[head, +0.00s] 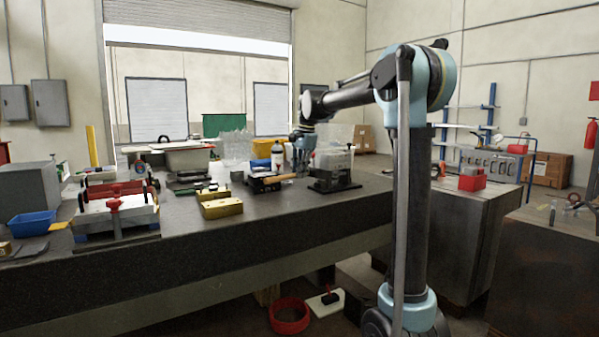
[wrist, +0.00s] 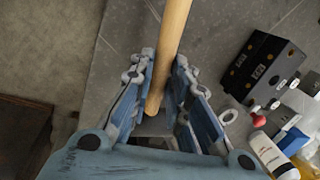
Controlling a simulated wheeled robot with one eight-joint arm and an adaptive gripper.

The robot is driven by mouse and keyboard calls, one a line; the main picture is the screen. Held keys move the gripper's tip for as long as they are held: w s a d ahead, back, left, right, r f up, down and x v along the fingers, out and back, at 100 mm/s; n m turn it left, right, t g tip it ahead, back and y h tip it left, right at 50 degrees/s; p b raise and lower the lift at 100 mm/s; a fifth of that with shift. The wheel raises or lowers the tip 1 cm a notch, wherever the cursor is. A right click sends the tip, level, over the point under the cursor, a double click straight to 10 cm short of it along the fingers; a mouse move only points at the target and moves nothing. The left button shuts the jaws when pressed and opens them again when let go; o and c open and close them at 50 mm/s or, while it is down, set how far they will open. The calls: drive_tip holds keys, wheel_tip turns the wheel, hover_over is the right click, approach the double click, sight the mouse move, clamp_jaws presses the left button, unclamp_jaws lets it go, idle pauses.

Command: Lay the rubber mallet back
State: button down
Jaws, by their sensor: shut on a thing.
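The rubber mallet shows as a pale wooden handle (wrist: 168,50) in the wrist view, running from the top edge down between my fingers. My gripper (wrist: 165,68) is shut on this handle, one blue finger on each side. In the head view my gripper (head: 301,160) points down over the far part of the dark bench, and the wooden handle (head: 281,177) shows just below and left of it. The mallet's head is out of the wrist view. In the head view I cannot tell it from the dark things beside the handle.
The dark bench (head: 190,240) carries a brass block (head: 221,208), a blue tray (head: 31,224) and a mould base with red knobs (head: 115,205). In the wrist view a black block (wrist: 262,68) and a white bottle (wrist: 270,153) stand right of my gripper. The bench front is mostly clear.

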drive_tip(key=shift+s+f, duration=0.15)
drive_tip(key=shift+f, duration=4.15)
drive_tip(key=c, duration=1.4)
unclamp_jaws()
drive_tip(key=shift+c, duration=0.2)
